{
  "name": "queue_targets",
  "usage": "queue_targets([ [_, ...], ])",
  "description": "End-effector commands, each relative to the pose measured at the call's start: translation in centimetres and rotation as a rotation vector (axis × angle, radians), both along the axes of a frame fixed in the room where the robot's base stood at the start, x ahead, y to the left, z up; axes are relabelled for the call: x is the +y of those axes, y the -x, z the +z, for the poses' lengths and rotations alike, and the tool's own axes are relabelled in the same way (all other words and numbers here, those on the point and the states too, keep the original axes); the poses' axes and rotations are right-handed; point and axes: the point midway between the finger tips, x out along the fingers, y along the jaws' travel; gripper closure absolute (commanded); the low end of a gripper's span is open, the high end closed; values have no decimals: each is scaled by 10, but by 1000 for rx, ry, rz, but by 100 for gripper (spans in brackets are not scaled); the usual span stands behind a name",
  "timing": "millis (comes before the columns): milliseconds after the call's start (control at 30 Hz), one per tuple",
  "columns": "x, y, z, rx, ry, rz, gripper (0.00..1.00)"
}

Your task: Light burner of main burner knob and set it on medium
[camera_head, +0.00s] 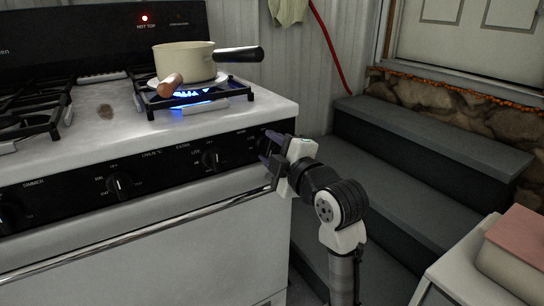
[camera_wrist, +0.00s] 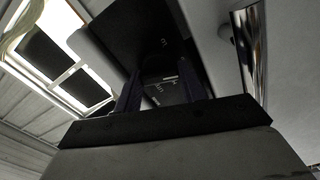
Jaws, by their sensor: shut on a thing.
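A white stove (camera_head: 170,215) with a black front panel stands at the left in the head view.
Other knobs sit along the panel, one (camera_head: 211,159) just left of my gripper and one (camera_head: 120,186) farther left. A chrome oven handle (camera_head: 150,232) runs below. Dark steps (camera_head: 420,150) rise at the right, and a white stool (camera_head: 470,270) stands at the lower right.

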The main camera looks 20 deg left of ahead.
Motion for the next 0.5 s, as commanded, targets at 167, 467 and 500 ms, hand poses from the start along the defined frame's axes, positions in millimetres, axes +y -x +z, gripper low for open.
queue_targets([
  [167, 0, 0, -1, -24, 22, 2, 83],
  [467, 1, 1, -1, -30, 26, 3, 83],
  [500, 1, 1, -1, -30, 26, 3, 83],
])
